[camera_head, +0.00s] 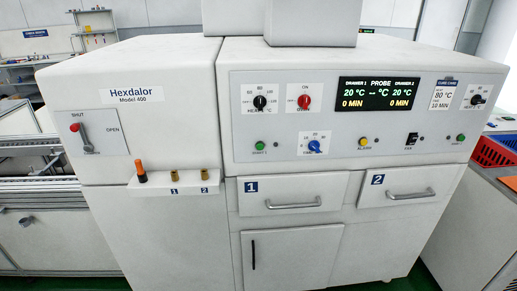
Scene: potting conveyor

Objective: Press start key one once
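The display (377,94) above shows 20 °C and 0 MIN for both drawers, with dashes under PROBE. Neither of my grippers is in view, and nothing touches the panel.
Close to the first green button are a black dial (260,102), a red knob (303,102) and a blue dial (314,146). A yellow button (363,142) is further right. Drawers 1 (293,193) and 2 (404,184) are shut below. A red-handled lever (84,138) is at left.

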